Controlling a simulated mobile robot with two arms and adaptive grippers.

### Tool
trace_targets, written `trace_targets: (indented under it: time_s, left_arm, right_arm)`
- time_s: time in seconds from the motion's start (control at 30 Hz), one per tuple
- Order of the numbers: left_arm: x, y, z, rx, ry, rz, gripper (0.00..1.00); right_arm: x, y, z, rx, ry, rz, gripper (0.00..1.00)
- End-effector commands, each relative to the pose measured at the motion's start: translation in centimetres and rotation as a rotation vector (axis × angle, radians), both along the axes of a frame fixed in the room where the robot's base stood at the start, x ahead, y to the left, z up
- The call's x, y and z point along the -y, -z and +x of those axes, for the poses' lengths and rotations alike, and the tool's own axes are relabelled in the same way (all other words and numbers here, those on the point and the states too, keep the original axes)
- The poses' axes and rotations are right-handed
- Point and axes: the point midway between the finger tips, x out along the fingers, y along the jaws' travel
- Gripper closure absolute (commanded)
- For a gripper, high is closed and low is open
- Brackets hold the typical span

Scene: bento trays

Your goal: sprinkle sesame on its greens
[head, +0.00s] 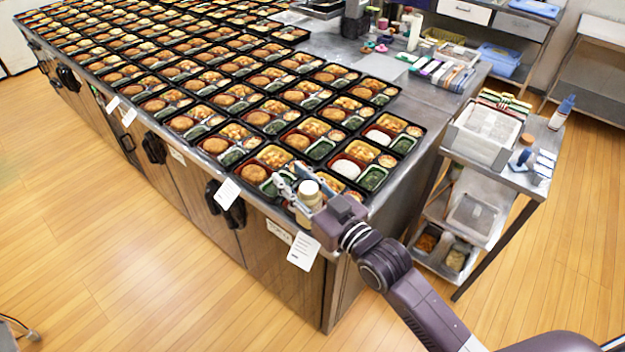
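My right gripper (305,190) is shut around a small jar with a pale cap (309,188), likely the sesame shaker; no label can be read. The jar looks upright, in front of the nearest bento trays at the counter's front corner. The corner tray (345,191) has white rice and dark greens (372,178), right of the gripper. The tray to its left has a brown patty and greens (270,187), just left of the gripper, partly hidden by it. I cannot see sesame on any greens. My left gripper cannot be made out.
Rows of filled bento trays cover the steel counter (405,165), packed close together. White paper tags (303,251) hang on the counter front. The wooden floor in front is clear.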

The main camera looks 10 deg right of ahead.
Motion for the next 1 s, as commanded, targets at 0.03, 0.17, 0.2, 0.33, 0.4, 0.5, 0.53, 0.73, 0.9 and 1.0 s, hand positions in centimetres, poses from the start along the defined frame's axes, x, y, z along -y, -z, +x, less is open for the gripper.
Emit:
trace_targets:
  time_s: [0.03,0.17,0.2,0.33,0.4,0.5,0.53,0.73,0.9,1.0]
  left_arm:
    - [-0.4,-0.1,0.0,0.000,0.000,0.005,0.60]
    - [-0.9,-0.3,0.0,0.000,-0.001,0.010,0.60]
    - [-0.8,-0.4,0.0,0.000,-0.001,0.009,0.60]
    - [0.3,-0.8,0.1,0.001,-0.005,-0.004,0.60]
    - [1.1,-1.0,0.1,0.001,-0.007,-0.013,0.60]
    - [1.7,-1.2,0.1,0.002,-0.005,-0.019,0.60]
    - [1.7,-1.3,0.1,0.002,-0.005,-0.019,0.60]
    - [0.9,-1.7,0.1,0.002,-0.003,-0.011,0.60]
    - [0.6,-1.9,0.1,0.002,-0.001,-0.007,0.60]
    - [0.6,-2.0,0.1,0.002,-0.002,-0.007,0.60]
  right_arm:
    - [-0.2,-0.3,0.0,0.007,-0.003,-0.007,0.73]
    - [-0.4,-0.3,0.0,-0.023,-0.006,0.032,0.73]
    - [-0.4,-0.3,0.0,-0.047,-0.005,0.061,0.73]
    - [0.0,0.1,0.3,-0.164,-0.004,0.213,0.73]
    - [0.2,0.4,0.5,-0.243,-0.004,0.316,0.73]
    - [0.6,0.8,0.7,-0.359,-0.004,0.467,0.73]
    - [0.7,0.9,0.8,-0.395,-0.003,0.512,0.73]
    - [1.3,1.7,1.4,-0.635,-0.002,0.823,0.73]
    - [2.1,2.4,1.9,-0.831,-0.002,1.076,0.73]
    - [2.6,2.6,2.4,-0.907,-0.002,1.175,0.73]
